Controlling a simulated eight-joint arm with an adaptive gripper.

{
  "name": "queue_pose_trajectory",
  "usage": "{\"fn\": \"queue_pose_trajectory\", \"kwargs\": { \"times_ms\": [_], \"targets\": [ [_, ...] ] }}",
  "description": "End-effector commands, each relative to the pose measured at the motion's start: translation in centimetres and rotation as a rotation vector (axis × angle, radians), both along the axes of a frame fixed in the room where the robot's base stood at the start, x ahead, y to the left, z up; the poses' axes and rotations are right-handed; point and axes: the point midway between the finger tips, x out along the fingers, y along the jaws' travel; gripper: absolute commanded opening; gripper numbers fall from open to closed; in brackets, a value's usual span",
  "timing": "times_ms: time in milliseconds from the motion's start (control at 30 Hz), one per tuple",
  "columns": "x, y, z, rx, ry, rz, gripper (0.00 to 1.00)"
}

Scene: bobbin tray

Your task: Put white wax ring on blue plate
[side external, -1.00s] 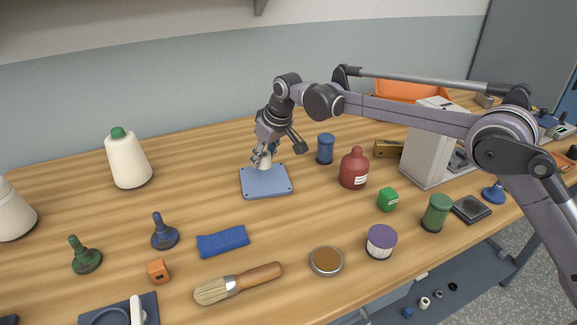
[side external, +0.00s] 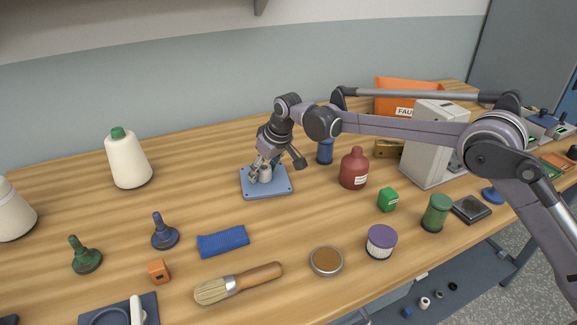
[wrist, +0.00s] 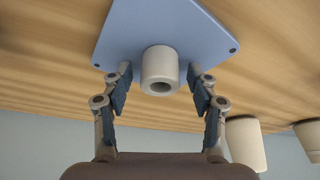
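The white wax ring (side external: 266,174) stands upright on the blue plate (side external: 272,190), and it seems to rest on the plate's surface. In the wrist view the ring (wrist: 160,63) is a short, thick-walled, off-white tube with its open end facing the camera. The blue plate (wrist: 205,32) is behind it. My gripper (side external: 264,167) is low over the plate, around the ring. In the wrist view its fingers (wrist: 160,80) are apart on either side of the ring, with a visible gap on both sides. The fingers partly hide the ring in the side view.
A blue spool (side external: 325,150) and a red bottle (side external: 354,170) stand right of the plate. A blue folded cloth (side external: 223,242) lies in front. A large white cone (side external: 127,162) stands at left. Bare wood lies between the cone and the plate.

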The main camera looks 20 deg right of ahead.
Motion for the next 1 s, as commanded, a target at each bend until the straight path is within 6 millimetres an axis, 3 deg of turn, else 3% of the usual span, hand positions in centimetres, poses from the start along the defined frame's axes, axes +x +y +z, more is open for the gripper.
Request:
{"fn": "queue_pose_trajectory", "kwargs": {
  "times_ms": [233, 367, 800, 1000],
  "targets": [
    [0.0, 0.0, 0.3, 0.000, 0.000, 0.000, 0.59],
    [-0.4, -0.2, 1.5, 0.000, 0.000, 0.000, 0.59],
    [-3.4, -1.4, 9.1, -0.001, 0.000, 0.000, 0.59],
    [-4.1, -1.7, 11.0, -0.001, 0.000, 0.000, 0.59]
  ]
}}
